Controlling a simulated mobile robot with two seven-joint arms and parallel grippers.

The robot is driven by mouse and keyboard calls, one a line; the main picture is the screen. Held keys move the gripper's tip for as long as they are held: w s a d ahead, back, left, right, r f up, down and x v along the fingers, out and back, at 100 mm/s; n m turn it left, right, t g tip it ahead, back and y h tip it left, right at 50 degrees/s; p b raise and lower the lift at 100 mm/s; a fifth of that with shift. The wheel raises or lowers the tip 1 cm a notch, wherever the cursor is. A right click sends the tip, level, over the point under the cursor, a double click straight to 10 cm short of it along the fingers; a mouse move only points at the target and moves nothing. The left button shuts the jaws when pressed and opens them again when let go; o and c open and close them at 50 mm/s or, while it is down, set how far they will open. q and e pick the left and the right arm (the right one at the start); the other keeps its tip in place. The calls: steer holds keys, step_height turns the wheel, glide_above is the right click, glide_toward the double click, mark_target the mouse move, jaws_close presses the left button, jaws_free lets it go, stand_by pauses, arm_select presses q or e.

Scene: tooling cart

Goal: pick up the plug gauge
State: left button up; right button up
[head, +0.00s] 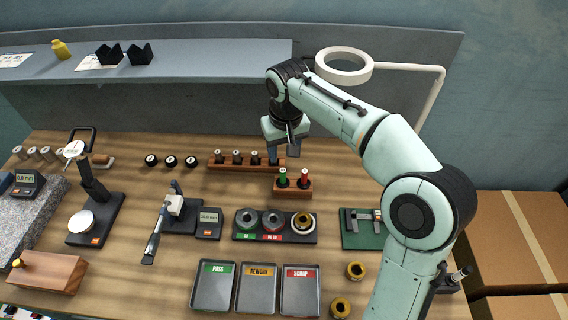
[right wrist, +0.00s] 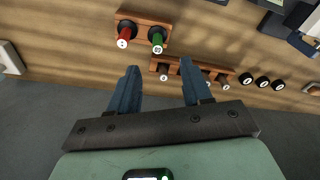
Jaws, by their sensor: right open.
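Two plug-gauge-like pieces, one green (head: 282,178) and one red (head: 303,180), stand upright in a small wooden block (head: 293,194). In the right wrist view the green piece (right wrist: 157,40) and the red piece (right wrist: 125,34) show beyond the fingertips. My right gripper (head: 283,154) is open and empty, with its fingers apart in the right wrist view (right wrist: 158,68). In the head view it hangs just behind the small block, over the right end of a long wooden rack (head: 247,167). My left gripper is not in view.
The long rack holds several grey-topped cylinders; one finger partly covers it in the right wrist view. Black knobs (head: 171,161) stand to its left. A ring holder (head: 275,238), a green-matted caliper (head: 363,238) and labelled trays (head: 258,288) lie nearer. A lamp ring (head: 344,54) is above.

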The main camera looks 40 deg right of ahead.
mark_target(283, 170)
steer(key=f, duration=0.5)
steer(key=w+f+b, duration=0.1)
steer(key=f, duration=0.1)
steer(key=shift+d+f, duration=0.25)
steer(key=f, duration=0.2)
steer(key=w+f, duration=0.1)
steer(key=f, duration=0.2)
steer(key=shift+w+d+f, duration=0.15)
steer(key=shift+d+f, duration=0.15)
steer(key=shift+d, duration=0.1)
jaws_close()
